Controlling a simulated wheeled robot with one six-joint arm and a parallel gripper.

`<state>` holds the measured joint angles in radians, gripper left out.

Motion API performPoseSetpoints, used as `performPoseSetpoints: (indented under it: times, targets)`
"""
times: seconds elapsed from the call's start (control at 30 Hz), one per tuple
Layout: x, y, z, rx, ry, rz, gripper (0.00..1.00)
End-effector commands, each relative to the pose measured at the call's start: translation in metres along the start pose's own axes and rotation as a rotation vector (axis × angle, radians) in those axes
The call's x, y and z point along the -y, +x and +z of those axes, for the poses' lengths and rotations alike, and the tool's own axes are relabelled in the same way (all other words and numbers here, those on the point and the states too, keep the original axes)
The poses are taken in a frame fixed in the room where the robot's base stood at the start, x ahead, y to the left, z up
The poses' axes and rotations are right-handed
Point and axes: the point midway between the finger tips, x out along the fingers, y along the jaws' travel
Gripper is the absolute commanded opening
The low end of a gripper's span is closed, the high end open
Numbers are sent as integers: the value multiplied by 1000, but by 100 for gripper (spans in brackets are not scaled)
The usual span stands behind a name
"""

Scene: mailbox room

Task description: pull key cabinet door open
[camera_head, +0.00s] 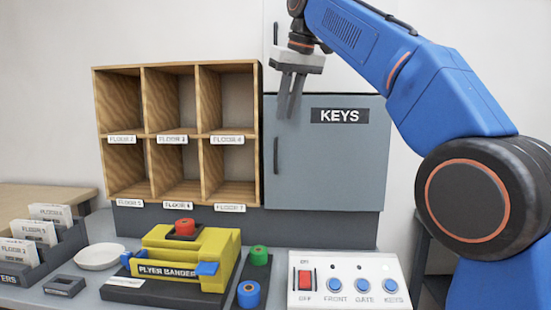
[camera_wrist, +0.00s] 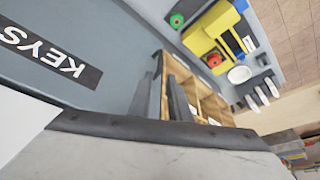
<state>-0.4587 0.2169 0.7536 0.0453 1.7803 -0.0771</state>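The grey-blue key cabinet door (camera_head: 335,170) carries a black KEYS label (camera_head: 340,115) and looks closed. Its dark upright handle (camera_head: 276,155) is near the door's left edge. My gripper (camera_head: 287,116) points down at the door's upper left, above the handle, with its two fingers a little apart and nothing seen between them. In the wrist view the fingers (camera_wrist: 167,100) also show a narrow gap, with the door (camera_wrist: 85,35) and its label (camera_wrist: 45,52) at upper left. I cannot tell how far the fingers are from the door surface.
A wooden pigeonhole shelf (camera_head: 205,140) stands directly left of the door. Below are a yellow bander (camera_head: 190,255), a green-topped piece (camera_head: 259,256), a white switch panel (camera_head: 345,268), a white dish (camera_head: 98,257) and a file box (camera_head: 55,250). Room in front of the door is clear above the counter.

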Motion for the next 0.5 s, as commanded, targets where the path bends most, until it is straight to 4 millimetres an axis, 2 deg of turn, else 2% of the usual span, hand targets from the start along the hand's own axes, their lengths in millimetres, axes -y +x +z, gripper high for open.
performPoseSetpoints:
  times: [0.5]
  targets:
    - [0,88,1,2,0,0,17]
